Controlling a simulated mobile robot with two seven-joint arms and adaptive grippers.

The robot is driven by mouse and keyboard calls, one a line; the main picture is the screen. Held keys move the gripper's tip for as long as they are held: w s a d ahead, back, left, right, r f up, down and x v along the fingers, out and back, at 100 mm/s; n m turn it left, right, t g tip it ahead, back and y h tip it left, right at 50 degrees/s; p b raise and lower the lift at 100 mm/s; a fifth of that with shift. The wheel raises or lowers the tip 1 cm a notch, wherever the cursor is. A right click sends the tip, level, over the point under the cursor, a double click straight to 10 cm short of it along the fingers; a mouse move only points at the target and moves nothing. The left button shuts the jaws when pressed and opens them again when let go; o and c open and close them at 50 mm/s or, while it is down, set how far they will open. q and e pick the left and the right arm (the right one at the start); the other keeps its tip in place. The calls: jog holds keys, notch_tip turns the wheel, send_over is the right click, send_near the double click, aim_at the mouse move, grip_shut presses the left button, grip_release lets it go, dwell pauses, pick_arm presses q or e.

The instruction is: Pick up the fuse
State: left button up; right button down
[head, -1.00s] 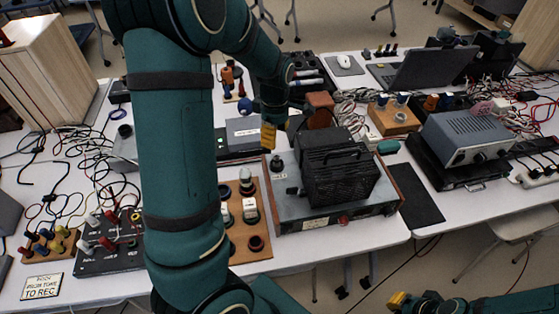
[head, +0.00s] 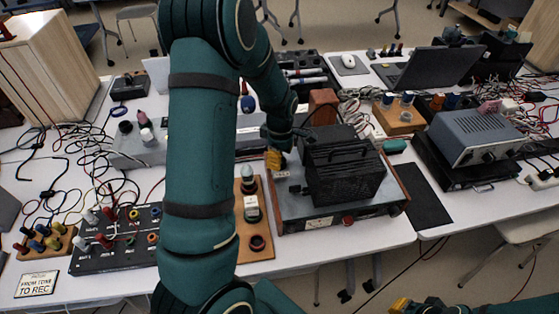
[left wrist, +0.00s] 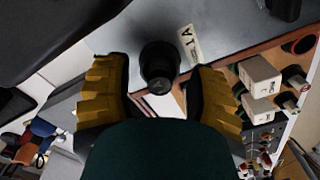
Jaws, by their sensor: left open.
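The fuse appears to be the short black cylinder (left wrist: 158,66) in the left wrist view. It stands on the grey top of an instrument, beside a white label (left wrist: 189,45) reading "1A". My left gripper (left wrist: 162,72) is open, with one yellow fingertip on each side of the cylinder and a visible gap to each. In the head view my left gripper (head: 273,160) is at the left part of the instrument (head: 320,222); the cylinder is hard to make out there. My right gripper (head: 400,304) is at the bottom edge, mostly cut off; its jaw state is unclear.
A black vented box (head: 343,170) stands on the instrument, right of my left gripper. A wooden board (head: 257,225) with sockets and blocks lies to the left of the instrument. A black panel with knobs (head: 115,260) and loose cables lie further left. A dark mat (head: 425,195) lies to the right.

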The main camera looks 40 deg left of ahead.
pick_arm(q)
grip_shut()
jog(key=shift+r, duration=0.1)
